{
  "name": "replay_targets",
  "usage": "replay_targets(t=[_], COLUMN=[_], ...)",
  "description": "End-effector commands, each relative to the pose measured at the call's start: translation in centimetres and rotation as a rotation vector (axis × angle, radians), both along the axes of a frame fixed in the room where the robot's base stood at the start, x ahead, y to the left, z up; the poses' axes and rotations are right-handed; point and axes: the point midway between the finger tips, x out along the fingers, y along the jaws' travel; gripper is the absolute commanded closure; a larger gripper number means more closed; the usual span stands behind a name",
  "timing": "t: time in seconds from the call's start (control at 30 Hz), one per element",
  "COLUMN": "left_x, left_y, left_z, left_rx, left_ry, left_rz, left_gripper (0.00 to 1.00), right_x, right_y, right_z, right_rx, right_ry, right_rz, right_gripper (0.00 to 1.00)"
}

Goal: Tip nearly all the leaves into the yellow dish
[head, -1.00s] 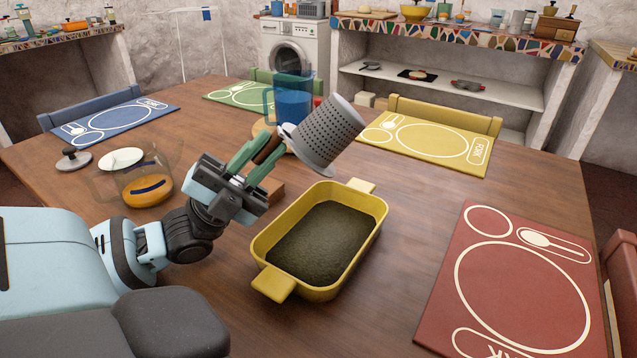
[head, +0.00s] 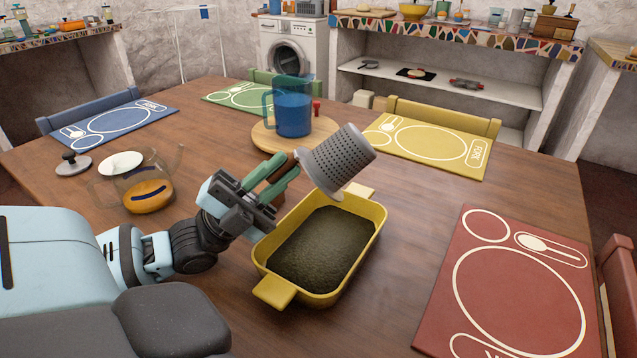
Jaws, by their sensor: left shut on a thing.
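My left gripper (head: 281,176) is shut on a grey perforated metal cup (head: 346,155), holding it tilted above the far part of the yellow dish (head: 263,252). The cup's flared rim points down and left over the dish; its inside is hidden from this view. The yellow dish is oblong with a handle at each end and stands on the wooden table. Dark green-brown leaves (head: 321,249) cover the floor of the dish in a broad, fairly level layer. No leaves show in the air. My right gripper is not in view.
A blue pitcher (head: 292,112) stands on a round wooden board (head: 258,137) behind the cup. A glass teapot with amber liquid (head: 147,195) stands left, its lid (head: 73,164) farther left. A red placemat (head: 515,285) lies right; the table between it and the dish is clear.

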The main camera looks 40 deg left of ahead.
Motion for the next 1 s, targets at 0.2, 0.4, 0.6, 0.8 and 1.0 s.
replay_targets(t=[0.2,0.4,0.6,0.8,1.0], left_x=[0.3,0.5,0.6,0.7,0.9], left_y=[-0.4,-0.5,-0.7,-0.8,-0.9], left_z=[-2.9,-2.5,-2.0,-1.3,-0.8], left_rx=[-0.037,-0.015,0.007,0.034,0.058], left_ry=[0.11,0.144,0.177,0.206,0.24], left_rz=[-0.002,0.0,0.001,0.003,0.004], left_gripper=[1.0,1.0,1.0,1.0,1.0], right_x=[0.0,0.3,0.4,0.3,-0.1], right_y=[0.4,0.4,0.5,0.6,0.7], right_z=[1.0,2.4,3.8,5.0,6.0], right_rx=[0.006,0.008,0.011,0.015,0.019], right_ry=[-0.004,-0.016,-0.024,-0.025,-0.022], right_rz=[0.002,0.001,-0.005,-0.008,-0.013], right_gripper=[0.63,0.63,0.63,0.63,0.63])
